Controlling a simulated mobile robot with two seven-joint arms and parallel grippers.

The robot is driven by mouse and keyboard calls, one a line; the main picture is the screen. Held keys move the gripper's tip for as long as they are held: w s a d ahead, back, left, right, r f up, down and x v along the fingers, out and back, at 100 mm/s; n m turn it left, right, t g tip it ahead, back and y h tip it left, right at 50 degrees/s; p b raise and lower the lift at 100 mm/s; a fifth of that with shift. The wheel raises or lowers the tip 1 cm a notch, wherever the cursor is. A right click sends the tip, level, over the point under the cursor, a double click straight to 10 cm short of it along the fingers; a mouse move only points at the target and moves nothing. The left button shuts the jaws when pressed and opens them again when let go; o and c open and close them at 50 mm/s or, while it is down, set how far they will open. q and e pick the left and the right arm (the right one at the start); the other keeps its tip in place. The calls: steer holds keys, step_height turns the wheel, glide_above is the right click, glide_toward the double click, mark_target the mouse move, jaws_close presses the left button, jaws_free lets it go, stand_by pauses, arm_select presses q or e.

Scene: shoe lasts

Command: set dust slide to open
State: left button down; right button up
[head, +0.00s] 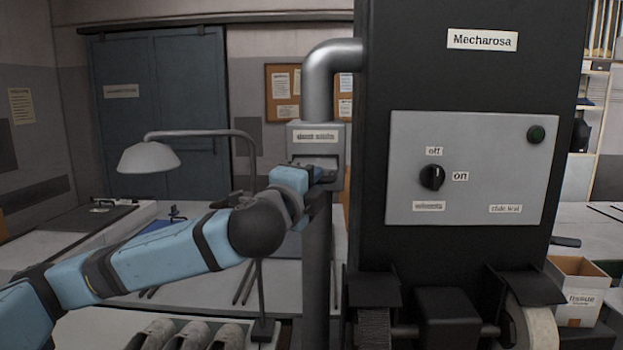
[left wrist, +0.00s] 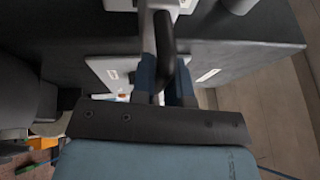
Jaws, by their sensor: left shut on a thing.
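The dust slide (head: 316,138) is a grey labelled box on the metal duct, left of the black machine. My left gripper (head: 322,175) reaches its lower front from the left. In the left wrist view, my left gripper (left wrist: 165,78) has its two blue fingers on either side of a black bar-like handle (left wrist: 163,35) and is shut on it. The slide plate's position is mostly hidden by the gripper in the head view. My right gripper is out of view.
A desk lamp (head: 149,157) stands behind my left arm. Several shoe lasts (head: 190,336) lie below it.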

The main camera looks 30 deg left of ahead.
arm_select(q)
steer(key=shift+s+d+f, duration=0.1)
steer(key=shift+f, duration=0.05)
steer(key=c, duration=1.1)
jaws_free()
steer(key=shift+c, duration=0.2)
steer(key=shift+s, duration=0.15)
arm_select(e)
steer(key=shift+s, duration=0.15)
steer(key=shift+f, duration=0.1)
arm_select(q)
steer(key=s+f+b, duration=0.2)
steer(key=s+b, duration=1.1)
steer(key=b, duration=0.1)
steer(key=shift+s+d, duration=0.35)
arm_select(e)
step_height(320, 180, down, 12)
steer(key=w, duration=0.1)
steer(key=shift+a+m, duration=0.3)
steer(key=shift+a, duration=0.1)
